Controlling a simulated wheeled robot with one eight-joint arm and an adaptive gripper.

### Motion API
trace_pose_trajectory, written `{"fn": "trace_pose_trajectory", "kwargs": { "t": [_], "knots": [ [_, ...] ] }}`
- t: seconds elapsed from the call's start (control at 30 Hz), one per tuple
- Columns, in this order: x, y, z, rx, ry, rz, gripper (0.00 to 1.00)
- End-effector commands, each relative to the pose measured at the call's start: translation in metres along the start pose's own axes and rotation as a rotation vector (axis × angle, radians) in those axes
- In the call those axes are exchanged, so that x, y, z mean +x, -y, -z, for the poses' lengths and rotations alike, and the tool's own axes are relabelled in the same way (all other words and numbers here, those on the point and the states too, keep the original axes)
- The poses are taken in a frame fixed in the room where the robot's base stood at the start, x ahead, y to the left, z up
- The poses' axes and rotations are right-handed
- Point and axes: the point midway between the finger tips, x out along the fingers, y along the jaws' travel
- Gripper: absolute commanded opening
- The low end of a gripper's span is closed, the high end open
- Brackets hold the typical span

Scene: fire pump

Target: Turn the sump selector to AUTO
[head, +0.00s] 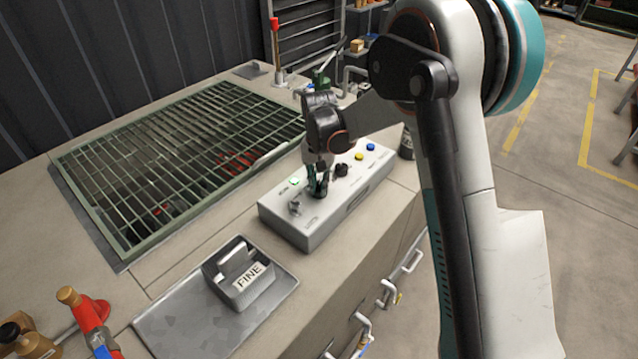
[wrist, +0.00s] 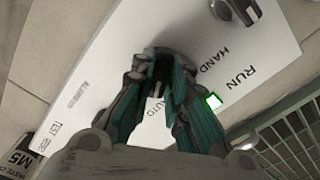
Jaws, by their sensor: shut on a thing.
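The grey control box (head: 345,205) stands on the bench in the head view. Its white top face (wrist: 105,65) fills much of the wrist view. My gripper (head: 318,190) points down onto the box top. In the wrist view my gripper (wrist: 168,72) has its teal-padded fingers closed around the selector between the printed HAND (wrist: 208,60) and AUTO (wrist: 155,118) labels. The fingers hide most of that selector, so I cannot tell which way it points.
A small grey switch (head: 295,208), a black knob (head: 342,170), a yellow button (head: 359,157) and a blue button (head: 371,147) sit on the box. A green-lit lamp (wrist: 213,101) is near RUN. A grating (head: 185,150) and a FINE block (head: 245,280) lie nearby.

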Motion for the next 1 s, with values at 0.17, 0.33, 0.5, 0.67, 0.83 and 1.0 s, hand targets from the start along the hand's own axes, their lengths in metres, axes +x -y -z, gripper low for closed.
{"fn": "trace_pose_trajectory", "kwargs": {
  "t": [0.17, 0.33, 0.5, 0.67, 0.83, 1.0],
  "knots": [
    [-0.0006, 0.0005, 0.0009, 0.012, -0.002, 0.001, 0.0],
    [-0.0006, 0.0004, 0.0009, 0.012, -0.002, 0.001, 0.0],
    [-0.0007, 0.0005, 0.0009, 0.012, -0.002, 0.001, 0.24],
    [-0.0004, 0.0003, 0.0006, 0.011, -0.001, 0.001, 0.35],
    [-0.0003, 0.0002, 0.0003, 0.011, -0.001, 0.001, 0.35],
    [-0.0084, 0.0002, 0.0003, 0.011, -0.001, 0.0, 0.35]
  ]
}}
